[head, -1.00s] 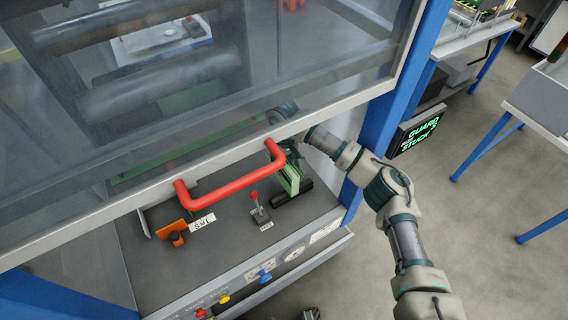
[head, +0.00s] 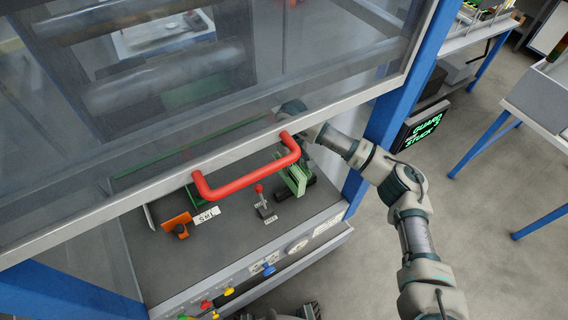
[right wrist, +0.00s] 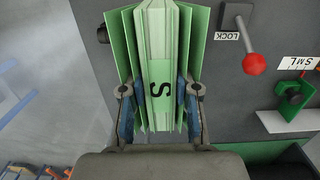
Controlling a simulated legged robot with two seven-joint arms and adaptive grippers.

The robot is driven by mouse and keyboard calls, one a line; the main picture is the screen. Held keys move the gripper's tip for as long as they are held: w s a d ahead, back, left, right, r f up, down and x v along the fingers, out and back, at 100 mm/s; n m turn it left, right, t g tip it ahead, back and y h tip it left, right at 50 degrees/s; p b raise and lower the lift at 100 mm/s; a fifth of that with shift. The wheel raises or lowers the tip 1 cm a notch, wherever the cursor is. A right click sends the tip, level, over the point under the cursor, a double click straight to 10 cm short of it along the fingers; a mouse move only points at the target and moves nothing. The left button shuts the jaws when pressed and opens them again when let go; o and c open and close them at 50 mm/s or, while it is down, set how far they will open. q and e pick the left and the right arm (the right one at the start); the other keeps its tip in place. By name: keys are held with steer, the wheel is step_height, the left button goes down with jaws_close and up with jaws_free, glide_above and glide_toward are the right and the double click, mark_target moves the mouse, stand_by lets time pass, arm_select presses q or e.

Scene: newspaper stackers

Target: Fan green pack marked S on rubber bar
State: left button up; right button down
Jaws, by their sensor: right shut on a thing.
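The green pack (head: 293,180) stands on the grey deck, just right of the red-knobbed lever. In the right wrist view the pack (right wrist: 160,45) has a black S on its near face, and its outer leaves are splayed to both sides. My right gripper (right wrist: 160,108) is shut on the pack, one blue-padded finger on each side. In the head view my right arm reaches in from the right, and the gripper is partly hidden behind the clear guard. The dark rubber bar (head: 310,180) lies at the pack's base, mostly covered by it.
The clear guard's red handle (head: 247,172) hangs in front of the deck, close to my right wrist. The LOCK lever (right wrist: 252,63) stands beside the pack. An orange bracket (head: 177,224) and SML label (head: 207,215) are left. Coloured buttons (head: 228,291) line the front.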

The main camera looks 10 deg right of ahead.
mark_target(302, 172)
steer(key=shift+d+r, duration=0.1)
steer(key=shift+d, duration=0.4)
steer(key=shift+s+d, duration=0.15)
steer(key=shift+s, duration=0.35)
steer(key=shift+s+d, duration=0.7)
steer(key=shift+s, duration=0.1)
steer(key=shift+s, duration=0.1)
steer(key=shift+s, duration=0.1)
steer(key=shift+s+f, duration=0.15)
steer(key=shift+f, duration=0.1)
